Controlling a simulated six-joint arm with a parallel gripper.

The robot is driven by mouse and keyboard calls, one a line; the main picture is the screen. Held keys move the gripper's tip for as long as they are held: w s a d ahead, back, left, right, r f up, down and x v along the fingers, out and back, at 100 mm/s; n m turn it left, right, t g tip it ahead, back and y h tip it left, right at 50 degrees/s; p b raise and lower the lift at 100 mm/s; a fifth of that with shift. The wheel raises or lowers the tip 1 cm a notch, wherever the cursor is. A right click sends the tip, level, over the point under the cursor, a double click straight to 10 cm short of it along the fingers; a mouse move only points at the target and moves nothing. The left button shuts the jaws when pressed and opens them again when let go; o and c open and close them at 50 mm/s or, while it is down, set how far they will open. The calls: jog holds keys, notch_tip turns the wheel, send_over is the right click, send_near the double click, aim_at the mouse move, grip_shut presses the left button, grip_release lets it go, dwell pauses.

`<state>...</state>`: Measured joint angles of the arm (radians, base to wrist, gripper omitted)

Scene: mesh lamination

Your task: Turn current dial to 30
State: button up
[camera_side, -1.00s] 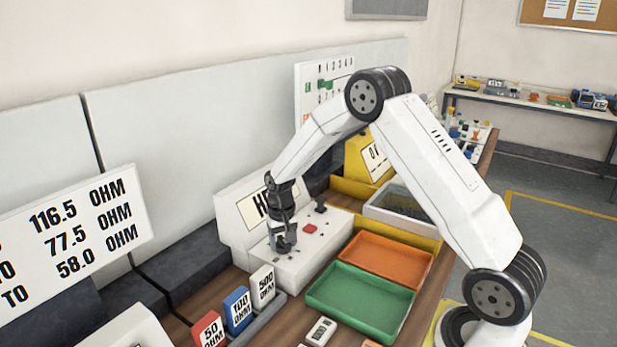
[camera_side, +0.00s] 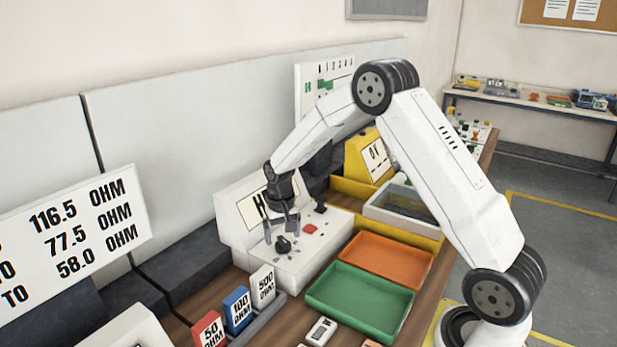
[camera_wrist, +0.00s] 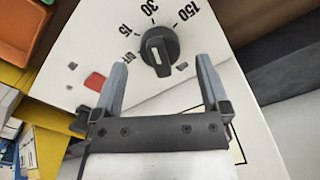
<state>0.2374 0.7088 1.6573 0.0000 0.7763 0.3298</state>
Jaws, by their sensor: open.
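The dial is a round black knob with a pale bar across it. It sits on the white meter box (camera_side: 312,253) in the side view (camera_side: 283,244) and shows in the wrist view (camera_wrist: 159,50). Around it are the printed marks 15, 30 and 150, and a partly readable mark at the lower left. My gripper (camera_side: 281,229) is open and empty just above the dial. In the wrist view its fingers (camera_wrist: 160,78) stand apart on either side, clear of the knob.
A red button (camera_side: 310,229) and a black lever (camera_side: 320,206) stand near the dial. Green (camera_side: 333,307) and orange (camera_side: 420,279) trays lie to the right. Resistor blocks labelled 50, 100 and 500 OHM (camera_side: 262,286) stand in front. A grey panel rises behind.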

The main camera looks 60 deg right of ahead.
aim_at(283, 243)
jog(key=shift+r, duration=2.6)
jog(key=shift+s+a, duration=0.1)
jog(key=shift+s+a+r+n, duration=0.15)
jog(key=shift+s+a+n, duration=0.15)
jog(key=shift+s+a, duration=0.15)
jog(key=s+a+n+t, duration=0.1)
jog(key=s+a+n, duration=0.2)
jog(key=s, duration=0.6)
jog(key=s+a+n+t, duration=0.1)
jog(key=s+a+n, duration=0.2)
jog(key=s+a, duration=0.4)
jog(key=shift+s+a+t, duration=0.2)
jog(key=shift+s+t, duration=0.1)
jog(key=shift+s, duration=0.85)
